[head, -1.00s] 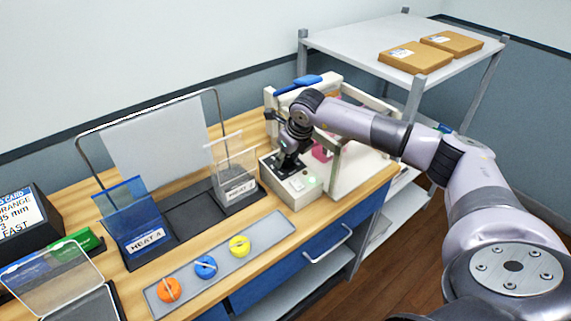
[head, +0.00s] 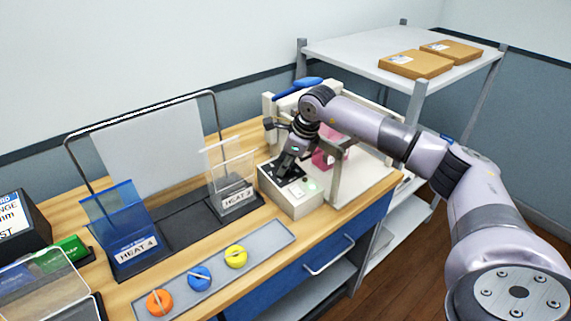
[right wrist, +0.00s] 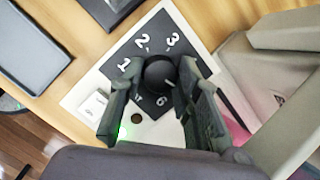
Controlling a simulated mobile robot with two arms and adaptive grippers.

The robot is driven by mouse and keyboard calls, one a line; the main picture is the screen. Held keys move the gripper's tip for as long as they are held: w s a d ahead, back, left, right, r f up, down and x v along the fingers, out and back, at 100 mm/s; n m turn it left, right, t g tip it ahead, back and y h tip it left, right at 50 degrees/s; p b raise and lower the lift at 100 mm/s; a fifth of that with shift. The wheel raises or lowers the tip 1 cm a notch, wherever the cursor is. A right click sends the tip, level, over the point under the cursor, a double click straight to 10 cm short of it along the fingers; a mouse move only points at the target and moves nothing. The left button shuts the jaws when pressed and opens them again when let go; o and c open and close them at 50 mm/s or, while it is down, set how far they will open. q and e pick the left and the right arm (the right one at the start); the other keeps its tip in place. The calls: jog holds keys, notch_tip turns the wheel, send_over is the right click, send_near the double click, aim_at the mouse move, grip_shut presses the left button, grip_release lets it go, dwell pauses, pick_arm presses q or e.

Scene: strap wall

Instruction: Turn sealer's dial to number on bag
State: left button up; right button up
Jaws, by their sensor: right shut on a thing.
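The sealer (head: 352,184) is a cream machine with a blue-handled bar. Its control box (head: 292,205) has a black dial plate on top. In the right wrist view the round black dial (right wrist: 159,70) has a pale pointer mark at its lower right. White numbers 1, 2, 3 and 6 show around it; fingers cover others. My right gripper (right wrist: 154,88) is shut on the dial; it also shows in the head view (head: 288,170). A pink bag (head: 328,154) is at the sealer, partly hidden by my arm. My left gripper is not in view.
A blue bag (head: 118,215) labelled HEAT 4 and a clear bag (head: 229,170) labelled HEAT 3 stand in holders left of the sealer. A shelf (head: 350,50) with cartons stands behind.

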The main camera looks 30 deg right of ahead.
jog(key=shift+r, duration=0.1)
jog(key=o, duration=1.2)
jog(key=shift+c, duration=0.2)
jog(key=v, duration=0.7)
jog(key=shift+r, duration=0.2)
jog(key=shift+s+d, duration=0.1)
